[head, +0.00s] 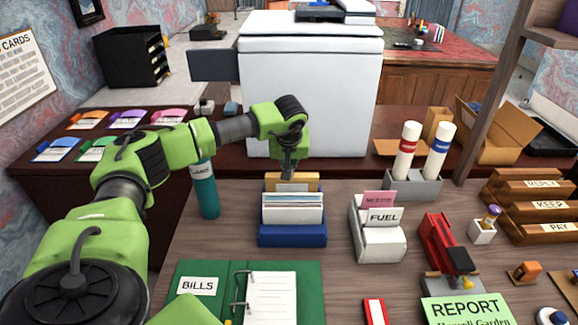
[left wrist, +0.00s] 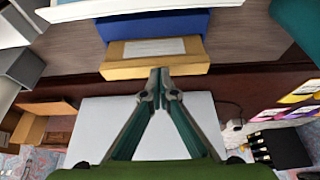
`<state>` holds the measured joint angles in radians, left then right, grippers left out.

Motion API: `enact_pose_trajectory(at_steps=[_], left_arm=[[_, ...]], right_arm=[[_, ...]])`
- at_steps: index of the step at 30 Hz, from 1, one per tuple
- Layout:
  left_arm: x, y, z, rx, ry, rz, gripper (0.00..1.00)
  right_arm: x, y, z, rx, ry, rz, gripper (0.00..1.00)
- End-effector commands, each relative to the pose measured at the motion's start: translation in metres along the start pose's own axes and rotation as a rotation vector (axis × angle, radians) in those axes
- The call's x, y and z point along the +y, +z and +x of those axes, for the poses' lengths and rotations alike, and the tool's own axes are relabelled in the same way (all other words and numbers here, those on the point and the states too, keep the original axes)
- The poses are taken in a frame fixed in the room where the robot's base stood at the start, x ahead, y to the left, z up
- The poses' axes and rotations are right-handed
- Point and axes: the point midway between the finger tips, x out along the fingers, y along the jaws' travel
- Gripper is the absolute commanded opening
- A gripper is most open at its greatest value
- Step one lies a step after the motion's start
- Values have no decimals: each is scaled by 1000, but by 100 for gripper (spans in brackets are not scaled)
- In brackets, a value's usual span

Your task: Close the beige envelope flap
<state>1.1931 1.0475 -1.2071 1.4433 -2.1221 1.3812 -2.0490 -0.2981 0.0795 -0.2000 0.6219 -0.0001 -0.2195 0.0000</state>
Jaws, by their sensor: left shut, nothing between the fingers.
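A tan, beige-looking envelope-like piece (head: 292,179) with a pale label stands at the back of the blue letter holder (head: 292,238). It also shows in the left wrist view (left wrist: 150,66), right beside the blue holder (left wrist: 150,24). I cannot make out whether it has a raised flap. My left gripper (head: 288,171) is shut and empty, pointing down at the tan piece's back edge. In the left wrist view its fingertips (left wrist: 160,78) are together and overlap that edge; I cannot tell whether they touch it. My right gripper is not in view.
White envelopes (head: 292,207) fill the holder's front. A teal bottle (head: 205,190) stands left of it, and a white card holder (head: 378,228) right. A green binder (head: 215,285) lies in front. A red stapler-like tool (head: 440,245) stands farther right. Open desk surface separates these.

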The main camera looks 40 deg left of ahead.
Motion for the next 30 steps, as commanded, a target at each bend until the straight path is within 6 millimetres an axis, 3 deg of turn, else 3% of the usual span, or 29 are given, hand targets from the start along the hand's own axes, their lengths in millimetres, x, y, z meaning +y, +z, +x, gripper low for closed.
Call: enact_pose_trajectory(at_steps=[17,30], left_arm=[[-1,20,15,-1,-1,0,0],[-1,26,20,128,-4,2,0]], right_arm=[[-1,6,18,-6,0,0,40],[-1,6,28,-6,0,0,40]])
